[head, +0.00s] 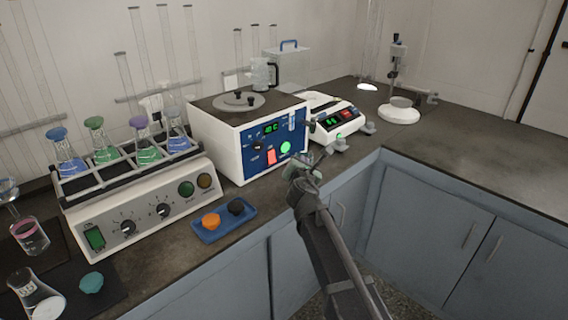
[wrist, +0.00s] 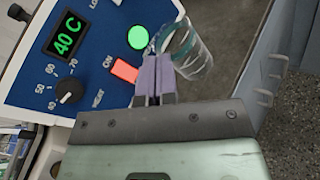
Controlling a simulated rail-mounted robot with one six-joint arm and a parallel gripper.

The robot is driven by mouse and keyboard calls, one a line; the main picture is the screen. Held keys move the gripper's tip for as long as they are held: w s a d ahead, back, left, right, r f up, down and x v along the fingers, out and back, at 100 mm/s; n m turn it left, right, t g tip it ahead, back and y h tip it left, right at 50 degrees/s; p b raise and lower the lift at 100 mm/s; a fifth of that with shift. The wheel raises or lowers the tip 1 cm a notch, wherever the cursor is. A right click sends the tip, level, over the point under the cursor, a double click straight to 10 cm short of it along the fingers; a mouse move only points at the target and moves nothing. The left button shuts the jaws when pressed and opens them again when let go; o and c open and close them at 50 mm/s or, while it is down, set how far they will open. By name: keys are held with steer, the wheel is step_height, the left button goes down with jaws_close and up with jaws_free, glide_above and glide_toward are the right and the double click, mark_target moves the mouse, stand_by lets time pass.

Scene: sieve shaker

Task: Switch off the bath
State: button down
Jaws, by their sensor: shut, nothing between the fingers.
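The bath (head: 228,150) is a white box with a blue front panel, standing on the counter in the head view. Its display (head: 270,128) is lit green, reading 40 C in the wrist view (wrist: 67,35). A red switch (wrist: 124,71) marked ON sits beside a round green lamp (wrist: 138,37), which is lit; the switch (head: 271,157) and lamp (head: 286,147) also show in the head view. A dial (wrist: 70,90) marked HEAT is beside the switch. My gripper (wrist: 152,60) is shut and empty, its fingertips close to the lamp and switch. Contact cannot be told.
A clear glass vessel (wrist: 192,58) shows just beside my fingertips. Left of the bath stands a shaker (head: 150,205) with several flasks. A blue tray (head: 225,222) with orange and black stoppers lies in front. A balance (head: 333,122) stands to the right.

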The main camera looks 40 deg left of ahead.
mark_target(272, 156)
steer(key=shift+s+a+r+n+y, duration=0.2)
steer(key=shift+s+a+n+y, duration=0.1)
steer(key=shift+n, duration=0.5)
steer(key=shift+f, duration=0.1)
steer(key=a+f+b, duration=0.1)
steer(key=a, duration=0.1)
steer(key=a+b, duration=0.1)
steer(key=a, duration=0.1)
steer(key=w+a+f+b, duration=0.1)
steer(key=a, duration=0.1)
steer(key=shift+a+f, duration=0.5)
steer(key=shift+a, duration=0.55)
stand_by(0.7)
steer(key=shift+a+f, duration=0.15)
steer(key=shift+a, duration=0.25)
steer(key=shift+a+f+b, duration=0.1)
steer(key=shift+a+b, duration=0.2)
steer(key=shift+b, duration=0.05)
stand_by(0.4)
